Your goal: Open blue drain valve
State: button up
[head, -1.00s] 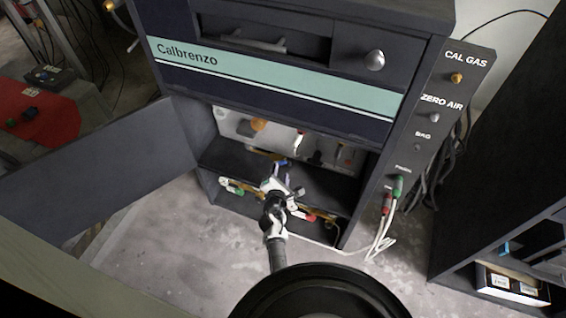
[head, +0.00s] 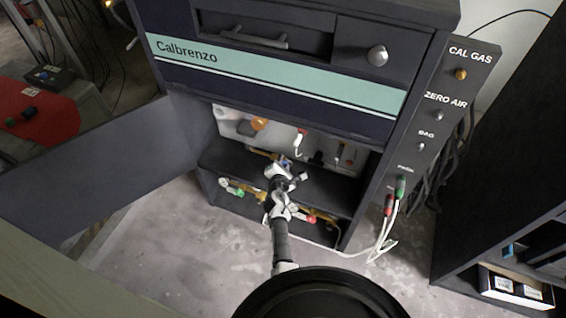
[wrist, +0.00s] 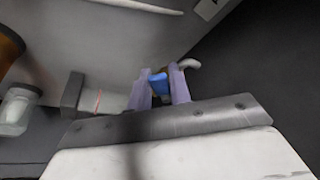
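The blue drain valve handle (wrist: 158,83) shows in the wrist view between the two lavender fingers of my gripper (wrist: 161,79). The fingers stand apart, one on each side of it, with little gap; firm contact cannot be made out. In the head view my gripper (head: 285,162) reaches into the open lower bay of the dark Calbrenzo cabinet (head: 290,88). There the arm and gripper largely hide the blue valve.
A green valve handle (head: 238,192) and a red one (head: 310,218) sit low in the bay on either side of my arm. The open cabinet door (head: 110,170) stands at left. White cables (head: 385,232) hang from the right side panel. An orange knob (head: 259,124) is on the bay's back panel.

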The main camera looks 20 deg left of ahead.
grip_shut()
jog(key=shift+d+f+m+y+b, duration=0.25)
jog(key=shift+f+m+b, duration=0.2)
jog(key=shift+b, duration=0.5)
jog(key=shift+r, duration=0.25)
jog(key=shift+o, duration=2.4)
grip_release()
jog(key=shift+s, duration=0.1)
